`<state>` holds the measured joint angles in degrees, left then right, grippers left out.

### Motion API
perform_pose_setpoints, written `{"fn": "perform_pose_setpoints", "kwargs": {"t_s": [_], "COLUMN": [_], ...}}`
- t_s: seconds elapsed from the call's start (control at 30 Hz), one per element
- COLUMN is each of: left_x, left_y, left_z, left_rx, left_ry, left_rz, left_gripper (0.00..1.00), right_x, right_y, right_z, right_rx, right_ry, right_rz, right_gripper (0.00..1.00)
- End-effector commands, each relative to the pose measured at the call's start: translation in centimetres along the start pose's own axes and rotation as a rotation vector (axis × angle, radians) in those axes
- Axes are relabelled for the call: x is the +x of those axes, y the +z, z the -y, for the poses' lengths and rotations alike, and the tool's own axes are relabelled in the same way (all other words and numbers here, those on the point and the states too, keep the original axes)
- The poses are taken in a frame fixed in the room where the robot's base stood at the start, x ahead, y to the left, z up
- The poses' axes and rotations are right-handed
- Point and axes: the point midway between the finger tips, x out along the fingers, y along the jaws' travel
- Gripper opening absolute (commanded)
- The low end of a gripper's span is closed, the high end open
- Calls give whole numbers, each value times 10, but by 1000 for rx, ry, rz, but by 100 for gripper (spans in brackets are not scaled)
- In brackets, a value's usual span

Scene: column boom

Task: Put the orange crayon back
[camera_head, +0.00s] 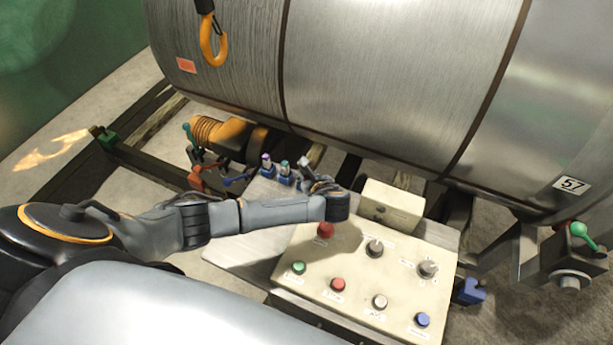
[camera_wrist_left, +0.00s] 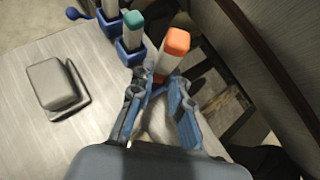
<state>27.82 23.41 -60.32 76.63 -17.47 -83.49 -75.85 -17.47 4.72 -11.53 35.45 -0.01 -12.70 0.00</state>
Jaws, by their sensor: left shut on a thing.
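The orange crayon (camera_wrist_left: 171,56) has a flat orange top and a pale body. It stands between the fingers of my left gripper (camera_wrist_left: 161,84), which is shut on it. A blue part shows low between the fingers; I cannot tell whether the crayon's lower end sits in a holder. Beside it, a teal-topped crayon (camera_wrist_left: 134,24) stands in a blue holder (camera_wrist_left: 131,54), with another crayon in a holder beyond. In the head view my left gripper (camera_head: 318,183) is at the right end of the crayon row, near the teal crayon (camera_head: 284,166) and a purple-topped crayon (camera_head: 266,158). My right gripper is not in view.
A control panel (camera_head: 352,268) with several buttons and knobs lies just in front of my gripper. A beige box (camera_head: 393,206) stands to its right. A large metal drum (camera_head: 390,75) hangs close above and behind. A grey block (camera_wrist_left: 51,84) sits on the metal shelf.

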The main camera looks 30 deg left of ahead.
Motion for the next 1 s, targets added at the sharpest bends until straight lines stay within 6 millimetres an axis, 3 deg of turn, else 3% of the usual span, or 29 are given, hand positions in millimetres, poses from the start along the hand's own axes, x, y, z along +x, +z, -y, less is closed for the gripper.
{"fn": "perform_pose_setpoints", "kwargs": {"t_s": [0.2, 0.23, 0.33, 0.77, 1.0], "left_x": [4, 4, 4, -4, -49], "left_y": [-6, -5, -5, 0, -2], "left_z": [0, 0, 0, 0, 1], "left_rx": [0, -1, -1, 0, -1], "left_ry": [1, 1, 1, -2, -5], "left_rz": [0, 0, 0, -1, -3], "left_gripper": [0, 21, 40, 40, 40], "right_x": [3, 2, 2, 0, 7], "right_y": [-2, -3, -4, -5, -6], "right_z": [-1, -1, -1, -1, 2], "right_rx": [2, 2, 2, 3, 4], "right_ry": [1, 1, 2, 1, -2], "right_rz": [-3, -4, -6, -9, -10], "right_gripper": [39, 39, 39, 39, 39]}}
